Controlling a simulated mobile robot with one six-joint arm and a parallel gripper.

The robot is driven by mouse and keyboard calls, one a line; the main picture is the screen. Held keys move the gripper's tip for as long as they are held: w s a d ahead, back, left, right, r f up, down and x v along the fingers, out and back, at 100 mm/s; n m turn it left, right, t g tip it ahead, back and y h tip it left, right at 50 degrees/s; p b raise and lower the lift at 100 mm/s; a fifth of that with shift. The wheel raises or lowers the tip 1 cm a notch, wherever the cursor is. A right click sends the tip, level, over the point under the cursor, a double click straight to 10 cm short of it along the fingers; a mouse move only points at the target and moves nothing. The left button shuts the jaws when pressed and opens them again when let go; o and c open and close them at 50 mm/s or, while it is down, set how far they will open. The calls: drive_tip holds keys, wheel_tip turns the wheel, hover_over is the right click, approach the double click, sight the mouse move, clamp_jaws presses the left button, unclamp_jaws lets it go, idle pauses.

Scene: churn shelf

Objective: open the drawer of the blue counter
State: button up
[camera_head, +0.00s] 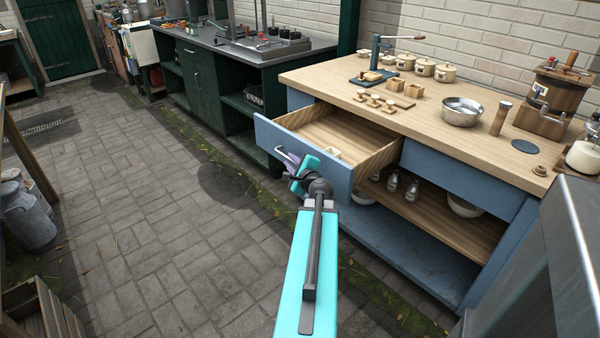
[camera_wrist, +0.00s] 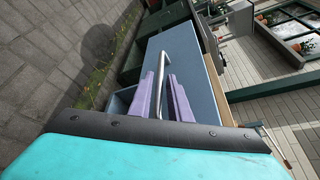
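The blue counter (camera_head: 425,235) has a pale wood top and stands on the right in the head view. Its left drawer (camera_head: 325,175) is pulled well out, so its wooden inside shows, with a small pale item near the front. The blue drawer front also fills the middle of the wrist view (camera_wrist: 197,70). My gripper (camera_head: 290,162) is at the drawer front. My wrist partly hides the drawer front.
Jars and a metal bowl (camera_head: 462,111) stand on the counter top. Shakers (camera_head: 393,183) stand on the shelf below. A dark green counter (camera_head: 245,70) is behind on the left. Milk churns (camera_head: 28,215) and a wooden crate (camera_head: 45,312) stand at far left. The paved floor between is clear.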

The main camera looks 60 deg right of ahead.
drive_tip(key=shift+r+p+v, duration=0.2)
drive_tip(key=shift+p+v, duration=0.3)
drive_tip(key=shift+v, duration=0.7)
drive_tip(key=p+v, duration=0.2)
drive_tip(key=p, duration=0.5)
drive_tip(key=shift+s+a, duration=0.15)
drive_tip(key=shift+a, duration=0.1)
drive_tip(key=shift+s+a+r+p, duration=0.1)
drive_tip(key=shift+s+a+p, duration=0.05)
drive_tip(key=shift+p, duration=0.55)
drive_tip(key=p+v, duration=0.4)
drive_tip(key=p, duration=0.5)
drive_tip(key=shift+s+a, duration=0.15)
